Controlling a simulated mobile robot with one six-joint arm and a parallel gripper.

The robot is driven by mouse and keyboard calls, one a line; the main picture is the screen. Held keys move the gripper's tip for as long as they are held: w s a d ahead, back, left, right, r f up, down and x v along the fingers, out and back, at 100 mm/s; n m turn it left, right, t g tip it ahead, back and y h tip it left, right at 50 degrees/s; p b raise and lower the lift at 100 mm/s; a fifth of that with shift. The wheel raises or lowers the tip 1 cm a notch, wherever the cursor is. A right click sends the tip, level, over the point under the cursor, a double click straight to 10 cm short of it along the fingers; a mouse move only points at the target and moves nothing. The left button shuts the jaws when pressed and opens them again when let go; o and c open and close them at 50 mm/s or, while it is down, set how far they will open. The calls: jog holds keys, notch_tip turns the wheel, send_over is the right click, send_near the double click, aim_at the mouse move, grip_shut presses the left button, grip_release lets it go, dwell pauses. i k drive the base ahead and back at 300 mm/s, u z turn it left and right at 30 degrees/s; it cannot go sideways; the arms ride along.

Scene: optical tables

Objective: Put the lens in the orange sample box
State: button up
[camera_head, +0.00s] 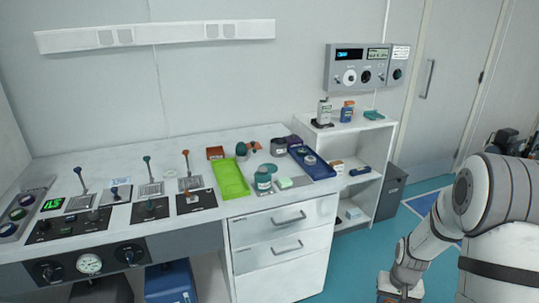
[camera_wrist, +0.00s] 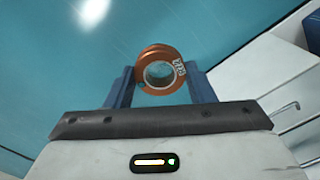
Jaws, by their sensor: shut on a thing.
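My gripper (camera_wrist: 162,88) is shut on the lens (camera_wrist: 152,52), a round orange-rimmed ring with pale markings, held between two blue fingers above the blue-green floor in the wrist view. In the head view my arm hangs at the right, and its end is cut by the bottom edge, away from the bench; the lens is not clear there. A small orange-brown box (camera_head: 215,153) stands at the back of the bench and may be the orange sample box. Another small orange item (camera_head: 348,104) sits on the side shelf; I cannot tell what it is.
Open floor (camera_head: 350,260) lies in front.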

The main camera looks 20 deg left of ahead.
aim_at(214, 155)
jog(key=u, duration=1.3)
jog(key=i, duration=1)
jog(key=u, duration=0.1)
